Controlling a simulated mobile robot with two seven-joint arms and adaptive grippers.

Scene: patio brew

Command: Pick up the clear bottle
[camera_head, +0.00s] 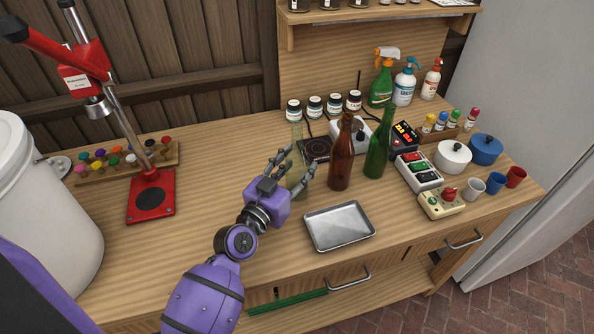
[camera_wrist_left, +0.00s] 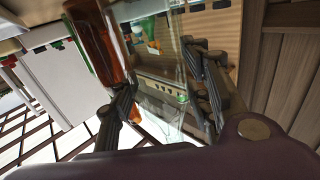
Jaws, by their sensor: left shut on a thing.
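The clear bottle (camera_head: 296,140) stands upright on the wooden counter, left of the brown and green bottles; it looks pale and see-through. My left gripper (camera_head: 293,170) is shut around its lower body, one finger on each side. In the left wrist view the clear bottle (camera_wrist_left: 165,80) fills the space between the fingers of my left gripper (camera_wrist_left: 165,105). I cannot tell whether its base touches the counter, as the hand hides part of it. My right gripper is in neither view.
The brown bottle (camera_head: 341,160) stands close to the right of my left gripper, with the green bottle (camera_head: 378,150) beyond. A metal tray (camera_head: 338,225) lies in front. A black hotplate (camera_head: 316,148) sits behind. A red capper (camera_head: 150,195) stands left; the counter between is clear.

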